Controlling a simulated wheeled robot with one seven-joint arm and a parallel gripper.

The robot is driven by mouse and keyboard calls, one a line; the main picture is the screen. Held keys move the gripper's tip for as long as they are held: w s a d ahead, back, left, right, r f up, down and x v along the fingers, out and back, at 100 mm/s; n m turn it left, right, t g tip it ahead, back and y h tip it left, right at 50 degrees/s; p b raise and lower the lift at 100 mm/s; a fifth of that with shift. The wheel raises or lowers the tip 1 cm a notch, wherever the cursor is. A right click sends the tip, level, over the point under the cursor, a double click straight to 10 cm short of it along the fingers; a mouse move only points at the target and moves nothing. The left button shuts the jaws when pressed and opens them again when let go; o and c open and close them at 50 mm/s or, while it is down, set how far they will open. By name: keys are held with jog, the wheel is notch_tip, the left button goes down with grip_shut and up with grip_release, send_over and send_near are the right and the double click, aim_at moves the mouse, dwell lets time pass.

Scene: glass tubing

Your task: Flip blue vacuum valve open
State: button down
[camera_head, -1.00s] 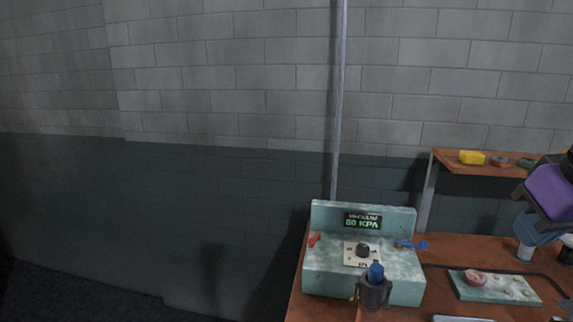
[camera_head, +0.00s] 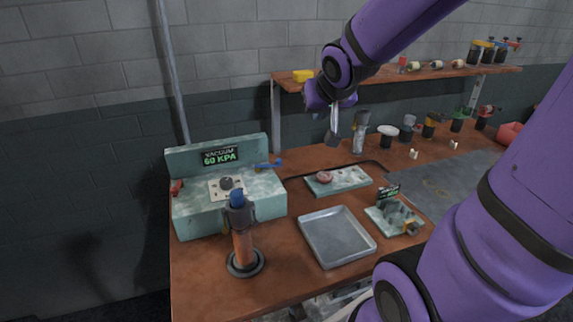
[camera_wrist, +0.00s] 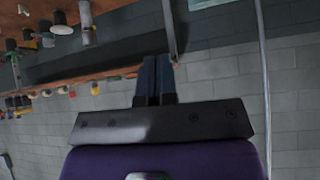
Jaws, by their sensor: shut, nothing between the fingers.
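The blue vacuum valve (camera_head: 268,164) is a small lever handle at the right end of the pale green vacuum box (camera_head: 225,195) in the head view. The box's display (camera_head: 220,156) reads 60 KPA. My gripper (camera_head: 333,140) hangs above the bench, to the right of the valve and apart from it. In the wrist view my gripper (camera_wrist: 154,66) has its two dark fingers together with nothing between them. The valve is not clearly visible in the wrist view.
A torch (camera_head: 243,230) with a blue top stands before the box. A grey tray (camera_head: 338,237), a green board (camera_head: 338,181) and a small stand (camera_head: 395,216) lie on the bench (camera_head: 215,285). A shelf (camera_head: 385,77) with jars runs behind my gripper.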

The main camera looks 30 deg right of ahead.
jog(key=w+d+f+m+t, duration=0.1)
jog(key=w+d+f, duration=0.3)
jog(key=w+f, duration=0.15)
jog(key=m+t+y, duration=0.4)
jog(key=y, duration=0.2)
send_near(281, 162)
jog(key=s+d+r, duration=0.2)
jog(key=s+d, duration=0.1)
jog(key=s+f+m+t+y, duration=0.2)
jog(key=s+f+m+t, duration=0.1)
jog(key=f+m, duration=0.2)
jog(key=x, duration=1.3)
jog(key=shift+w+a+r, duration=0.15)
jog(key=shift+w+r, duration=0.05)
jog(key=shift+r, duration=0.05)
